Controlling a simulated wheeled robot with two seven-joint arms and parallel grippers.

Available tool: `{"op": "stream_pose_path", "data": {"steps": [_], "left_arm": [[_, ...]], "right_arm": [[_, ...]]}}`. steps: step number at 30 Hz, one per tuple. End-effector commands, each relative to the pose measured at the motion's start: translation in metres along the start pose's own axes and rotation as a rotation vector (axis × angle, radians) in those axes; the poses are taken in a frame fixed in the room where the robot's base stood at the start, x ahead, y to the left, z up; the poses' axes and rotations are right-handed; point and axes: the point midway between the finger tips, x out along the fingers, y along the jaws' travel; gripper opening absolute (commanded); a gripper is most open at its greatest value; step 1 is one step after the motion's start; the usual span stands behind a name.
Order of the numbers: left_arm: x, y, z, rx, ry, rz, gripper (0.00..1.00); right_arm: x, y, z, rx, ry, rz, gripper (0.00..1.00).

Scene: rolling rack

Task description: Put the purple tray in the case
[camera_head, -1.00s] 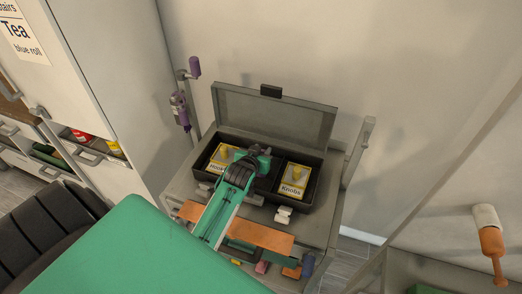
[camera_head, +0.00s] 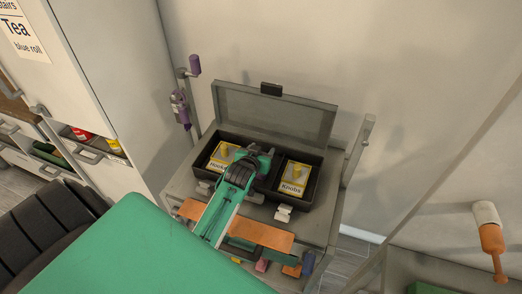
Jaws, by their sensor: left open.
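The case (camera_head: 270,110) stands open on the rolling rack's top shelf, its lid raised at the back. A box labelled Hooks (camera_head: 222,158) lies in its left part and one labelled Knobs (camera_head: 294,180) in its right part. My left gripper (camera_head: 264,157) is over the middle of the case, between the two boxes, and is open. My wrist and gripper hide part of the case's middle. I cannot make out a purple tray in this view; whether one lies under the gripper cannot be told. My right gripper is not in view.
A purple tool (camera_head: 180,108) hangs on the rack's left post. An orange board (camera_head: 262,235) crosses the rack in front of the case, with small coloured items below. An orange-and-white object (camera_head: 490,240) is at the right. The rack's right post (camera_head: 360,150) stands beside the case.

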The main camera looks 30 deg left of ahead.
Motion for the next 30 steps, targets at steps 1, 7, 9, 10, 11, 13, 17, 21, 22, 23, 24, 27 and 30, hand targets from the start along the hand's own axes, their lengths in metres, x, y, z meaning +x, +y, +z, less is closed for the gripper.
{"op": "stream_pose_path", "data": {"steps": [1, 7, 9, 10, 11, 13, 17, 21, 22, 23, 24, 27, 30], "left_arm": [[0.000, 0.001, 0.008, 0.000, -0.014, 0.001, 0.54], [-0.007, 0.001, -0.004, 0.000, -0.013, 0.001, 0.54], [-0.018, 0.001, -0.002, 0.000, -0.012, 0.001, 0.54], [-0.023, 0.001, -0.003, 0.000, -0.011, 0.001, 0.54], [-0.029, 0.001, -0.003, 0.000, -0.011, 0.001, 0.54], [-0.042, 0.000, -0.004, 0.000, -0.009, 0.001, 0.54], [-0.069, 0.000, -0.005, 0.000, -0.008, 0.001, 0.54], [-0.094, 0.000, -0.006, 0.000, -0.007, 0.001, 0.54], [-0.099, 0.000, -0.006, 0.000, -0.007, 0.000, 0.54], [-0.103, 0.000, -0.006, 0.000, -0.007, 0.000, 0.54], [-0.108, 0.000, -0.006, 0.000, -0.008, 0.000, 0.54], [-0.118, 0.000, -0.007, 0.000, -0.006, 0.000, 0.54], [-0.123, 0.000, -0.008, 0.000, -0.006, 0.000, 0.54]], "right_arm": [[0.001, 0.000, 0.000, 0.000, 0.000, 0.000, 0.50], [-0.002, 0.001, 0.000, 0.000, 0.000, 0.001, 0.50], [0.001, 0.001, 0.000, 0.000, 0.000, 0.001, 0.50], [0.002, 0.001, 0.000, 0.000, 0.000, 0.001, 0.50], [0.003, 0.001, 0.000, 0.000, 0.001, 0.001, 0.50], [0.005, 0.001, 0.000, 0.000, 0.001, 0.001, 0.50], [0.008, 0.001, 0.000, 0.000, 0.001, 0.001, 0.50], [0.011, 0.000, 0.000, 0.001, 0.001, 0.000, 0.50], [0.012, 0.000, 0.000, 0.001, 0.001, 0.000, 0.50], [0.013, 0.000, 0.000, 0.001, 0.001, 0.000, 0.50], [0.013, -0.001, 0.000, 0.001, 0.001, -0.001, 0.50], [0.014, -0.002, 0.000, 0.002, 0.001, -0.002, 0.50], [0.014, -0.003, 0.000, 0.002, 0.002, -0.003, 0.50]]}}
